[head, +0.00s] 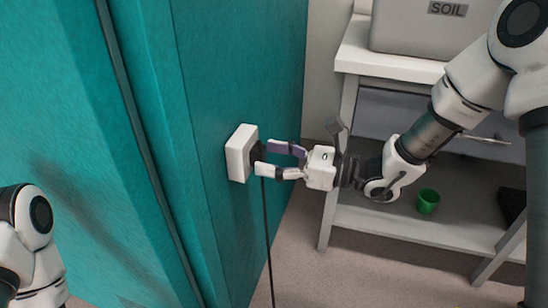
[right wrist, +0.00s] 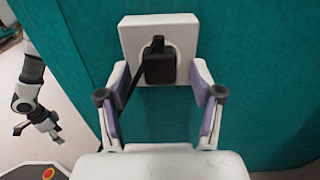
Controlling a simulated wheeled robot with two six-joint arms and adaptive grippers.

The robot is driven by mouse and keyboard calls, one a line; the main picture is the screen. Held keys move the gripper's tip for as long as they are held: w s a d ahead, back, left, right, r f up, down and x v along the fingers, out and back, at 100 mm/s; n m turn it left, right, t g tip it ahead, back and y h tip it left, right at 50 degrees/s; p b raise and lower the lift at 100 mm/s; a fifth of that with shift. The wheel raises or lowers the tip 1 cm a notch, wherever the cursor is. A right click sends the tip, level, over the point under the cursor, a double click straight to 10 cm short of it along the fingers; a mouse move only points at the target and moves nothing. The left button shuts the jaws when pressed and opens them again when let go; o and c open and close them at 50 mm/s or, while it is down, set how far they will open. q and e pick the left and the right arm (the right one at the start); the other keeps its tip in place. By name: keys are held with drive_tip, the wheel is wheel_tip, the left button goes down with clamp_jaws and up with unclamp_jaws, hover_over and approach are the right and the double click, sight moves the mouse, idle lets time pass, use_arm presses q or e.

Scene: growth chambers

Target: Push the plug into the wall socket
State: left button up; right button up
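The white wall socket (head: 240,153) is a square box on the teal wall. In the right wrist view the socket (right wrist: 130,40) faces me, with the black plug (right wrist: 159,67) upright at the middle of its round face. I cannot tell how deep the plug sits. Its black cord (head: 267,240) hangs down. My right gripper (head: 268,159) is at the socket. In the right wrist view its purple-padded fingers (right wrist: 158,88) stand apart on both sides of the plug, with gaps. My left gripper (right wrist: 38,130) shows small at the left of the right wrist view; its fingers are unclear.
A grey shelf unit (head: 390,66) stands right of the wall, with a bin marked SOIL (head: 420,32) on top and a green cup (head: 427,201) on a lower shelf. Bare floor (head: 320,275) lies below the socket. A red button (right wrist: 48,173) shows at lower left in the right wrist view.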

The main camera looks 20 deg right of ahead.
drive_tip(key=v, duration=1.2)
idle(0.6)
